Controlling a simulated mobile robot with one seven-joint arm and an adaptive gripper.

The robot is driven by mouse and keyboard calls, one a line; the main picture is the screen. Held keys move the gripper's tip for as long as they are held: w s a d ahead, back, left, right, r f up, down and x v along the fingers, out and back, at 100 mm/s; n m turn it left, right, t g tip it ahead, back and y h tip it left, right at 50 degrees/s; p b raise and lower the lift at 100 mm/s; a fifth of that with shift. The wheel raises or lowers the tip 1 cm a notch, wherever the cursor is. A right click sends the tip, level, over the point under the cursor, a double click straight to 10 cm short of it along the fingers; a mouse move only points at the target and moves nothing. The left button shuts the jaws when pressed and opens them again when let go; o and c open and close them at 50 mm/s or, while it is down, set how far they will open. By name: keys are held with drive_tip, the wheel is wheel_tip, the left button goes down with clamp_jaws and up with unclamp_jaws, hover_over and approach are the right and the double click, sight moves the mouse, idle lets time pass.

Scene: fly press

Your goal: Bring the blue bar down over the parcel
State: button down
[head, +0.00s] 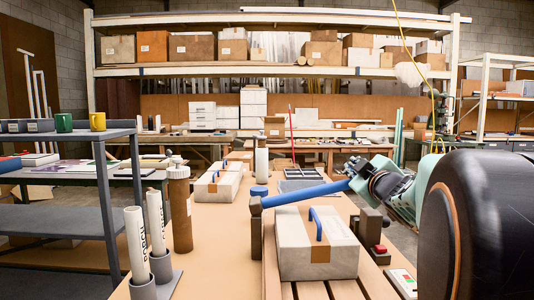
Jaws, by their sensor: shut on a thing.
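The blue bar (302,193) runs from a dark post (256,236) at its left end up to the right. It is tilted a little, with its right end higher. The parcel (288,250) is a pale box with brown tape and a blue handle (316,225) on top, lying on a slatted wooden base. In this view the bar crosses just above the parcel's far edge, apart from its top. My gripper (353,174) is shut on the right end of the bar, and its fingertips partly hide that end.
A dark block with a red button (380,249) stands right of the parcel. A brown bottle (180,210) and white tubes (135,245) in holders stand at left. Other parcels (216,188) and a divided tray (300,173) lie farther back. Bare tabletop shows left of the post.

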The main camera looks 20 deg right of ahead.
wheel_tip(320, 180, down, 7)
drive_tip(key=s+d+m+b, duration=0.1)
drive_tip(key=d+m, duration=0.2)
drive_tip(key=shift+r+b, duration=0.15)
drive_tip(key=shift+b, duration=0.2)
drive_tip(key=shift+f, duration=0.25)
drive_tip(key=c, duration=2.1)
unclamp_jaws()
drive_tip(key=shift+s, duration=0.1)
